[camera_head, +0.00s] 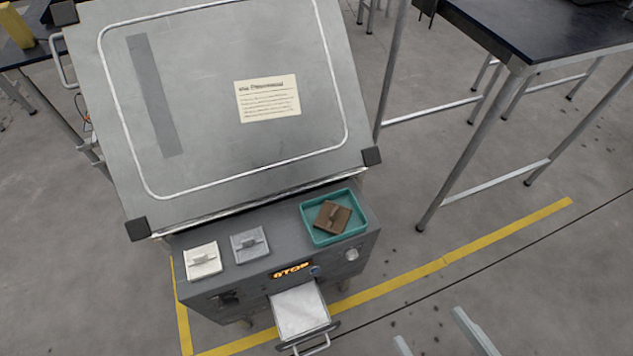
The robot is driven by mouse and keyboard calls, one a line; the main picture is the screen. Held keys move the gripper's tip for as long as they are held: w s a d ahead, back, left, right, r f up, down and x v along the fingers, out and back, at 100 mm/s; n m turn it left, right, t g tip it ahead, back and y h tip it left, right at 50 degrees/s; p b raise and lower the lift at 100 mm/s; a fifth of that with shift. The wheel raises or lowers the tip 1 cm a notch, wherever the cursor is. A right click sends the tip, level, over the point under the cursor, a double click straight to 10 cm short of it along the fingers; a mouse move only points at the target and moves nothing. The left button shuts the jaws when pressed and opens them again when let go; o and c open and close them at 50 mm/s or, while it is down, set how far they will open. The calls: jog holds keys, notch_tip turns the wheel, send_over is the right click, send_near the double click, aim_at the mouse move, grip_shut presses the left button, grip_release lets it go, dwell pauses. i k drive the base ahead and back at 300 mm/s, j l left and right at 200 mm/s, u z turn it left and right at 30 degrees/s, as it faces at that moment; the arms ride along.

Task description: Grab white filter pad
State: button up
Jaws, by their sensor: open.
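The white filter pad (203,261) is a flat square with a raised tab on top. It lies at the left end of the grey machine's front ledge (283,247). My gripper (438,338) shows only as two pale fingers at the bottom edge, right of centre. The fingers are apart with nothing between them. It is well to the right of the pad and clear of the machine. The rest of the gripper is cut off by the frame.
A grey pad (249,244) lies just right of the white one. A teal tray (309,231) holds a brown pad (332,217). A drawer (300,311) with a handle sticks out in front. A large tilted panel (220,100) rises behind the ledge. A dark table (540,30) stands back right.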

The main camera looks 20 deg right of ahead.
aim_at(204, 261)
jog(key=i+j, duration=0.1)
jog(key=j, duration=0.5)
jog(key=i+j, duration=0.1)
jog(key=j, duration=0.55)
jog(key=i+j, duration=0.1)
jog(key=j, duration=0.5)
jog(key=i+j, duration=0.1)
jog(key=j, duration=0.5)
jog(key=i+j, duration=0.1)
jog(key=j, duration=0.5)
jog(key=l, duration=0.25)
jog(key=i+z, duration=0.05)
